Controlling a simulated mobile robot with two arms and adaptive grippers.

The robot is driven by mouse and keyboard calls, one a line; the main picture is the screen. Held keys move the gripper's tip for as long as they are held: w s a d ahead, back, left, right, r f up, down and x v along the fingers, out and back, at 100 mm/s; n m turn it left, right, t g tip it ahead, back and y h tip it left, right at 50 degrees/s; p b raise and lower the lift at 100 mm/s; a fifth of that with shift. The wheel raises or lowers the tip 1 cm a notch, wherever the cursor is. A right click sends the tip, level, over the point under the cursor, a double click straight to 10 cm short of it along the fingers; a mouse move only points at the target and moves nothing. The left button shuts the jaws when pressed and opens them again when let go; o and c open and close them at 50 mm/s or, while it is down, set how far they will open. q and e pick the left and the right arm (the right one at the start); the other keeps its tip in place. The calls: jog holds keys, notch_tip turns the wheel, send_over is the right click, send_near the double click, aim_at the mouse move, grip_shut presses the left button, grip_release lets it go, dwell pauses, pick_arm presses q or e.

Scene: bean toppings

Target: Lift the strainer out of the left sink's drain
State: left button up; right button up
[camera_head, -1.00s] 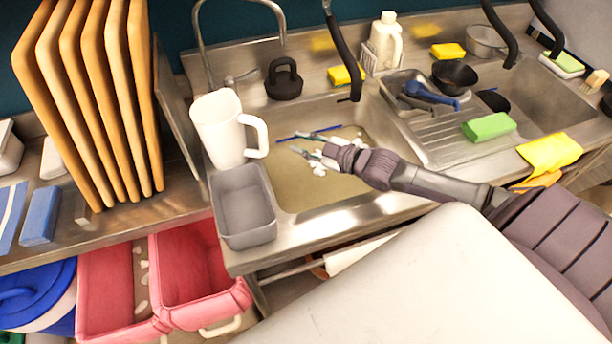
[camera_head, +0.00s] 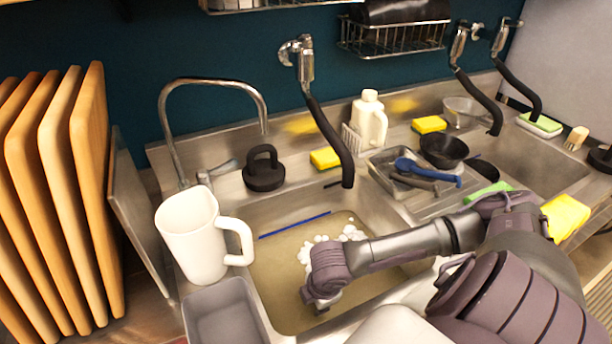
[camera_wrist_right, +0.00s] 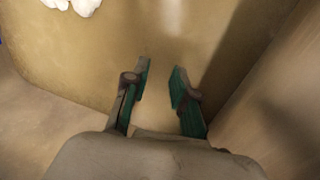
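The left sink (camera_head: 262,280) holds murky brown water with white foam (camera_head: 345,236) on it. The strainer and the drain are not visible in either view; the cloudy water hides the sink's bottom. My right gripper (camera_head: 322,302) points down over the front part of the left sink, and its fingers are mostly hidden by the wrist in the head view. In the right wrist view my right gripper (camera_wrist_right: 160,88) is open, with two green-padded fingers apart and nothing between them. Brownish water lies beyond the fingertips. My left gripper is not in view.
A blue stick (camera_head: 295,225) lies across the sink. A white pitcher (camera_head: 190,240) and a grey tub (camera_head: 222,318) stand at its left edge. A black plunger-like stopper (camera_head: 264,172) and a hanging black hose (camera_head: 330,135) are behind. Dishes fill the drainboard at right.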

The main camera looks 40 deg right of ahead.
aim_at(311, 313)
jog(key=f, duration=0.2)
jog(key=w+f, duration=0.1)
jog(key=f, duration=0.1)
jog(key=shift+d+f, duration=0.1)
jog(key=shift+d, duration=0.05)
jog(key=f, duration=0.2)
jog(key=w+f, duration=0.1)
jog(key=f, duration=0.2)
jog(key=shift+w+f, duration=0.15)
jog(key=shift+f, duration=0.1)
grip_shut()
